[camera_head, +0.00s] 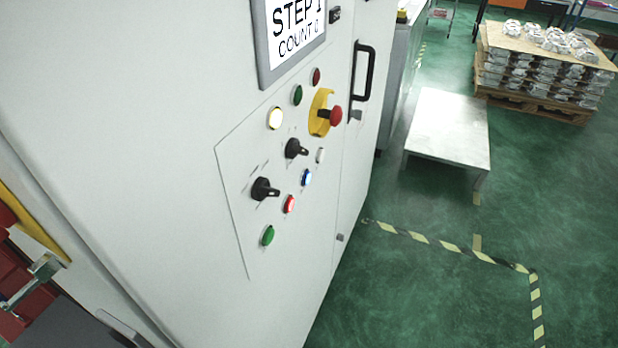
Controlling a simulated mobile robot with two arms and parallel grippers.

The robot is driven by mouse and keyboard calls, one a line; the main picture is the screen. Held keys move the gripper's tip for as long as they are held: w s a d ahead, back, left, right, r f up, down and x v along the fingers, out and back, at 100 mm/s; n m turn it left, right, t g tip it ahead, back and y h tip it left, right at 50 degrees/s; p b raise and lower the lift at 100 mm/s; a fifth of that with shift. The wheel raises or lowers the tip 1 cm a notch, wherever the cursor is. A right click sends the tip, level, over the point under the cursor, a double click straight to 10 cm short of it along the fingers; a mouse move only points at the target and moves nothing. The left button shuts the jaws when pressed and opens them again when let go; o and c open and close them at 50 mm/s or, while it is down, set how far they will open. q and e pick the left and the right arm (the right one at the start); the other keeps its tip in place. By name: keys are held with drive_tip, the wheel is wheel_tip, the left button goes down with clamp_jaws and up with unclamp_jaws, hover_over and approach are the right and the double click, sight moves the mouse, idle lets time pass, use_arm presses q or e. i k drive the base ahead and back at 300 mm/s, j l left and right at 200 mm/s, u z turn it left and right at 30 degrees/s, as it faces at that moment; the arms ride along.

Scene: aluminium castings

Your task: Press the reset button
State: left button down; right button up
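A white control cabinet (150,120) fills the left and middle of the view, its panel seen at a slant. The panel carries a blue button (306,177), a lit red button (289,204), a lower green button (268,236), a white button (320,155), a lit pale yellow button (275,118), an upper green button (298,95) and an upper red button (316,76). No label is readable, so I cannot tell which is the reset button. Neither gripper is recognisable in view.
A red mushroom button (336,115) on a yellow collar and two black rotary switches (296,148) stick out from the panel. A screen (292,35) reads "STEP 1 COUNT 0". A black door handle (363,72), low grey table (449,127) and loaded pallet (540,112) lie to the right.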

sight(306, 178)
drive_tip(key=l+u, duration=0.15)
drive_tip(key=l, duration=0.3)
drive_tip(key=k+l+u, duration=0.1)
drive_tip(key=l, duration=0.3)
drive_tip(key=k+l+u, duration=0.15)
drive_tip(key=l, duration=0.3)
drive_tip(key=l+u, duration=0.15)
drive_tip(key=l, duration=0.25)
drive_tip(key=k+l+u, duration=0.1)
drive_tip(key=l, duration=0.3)
drive_tip(key=k, duration=0.1)
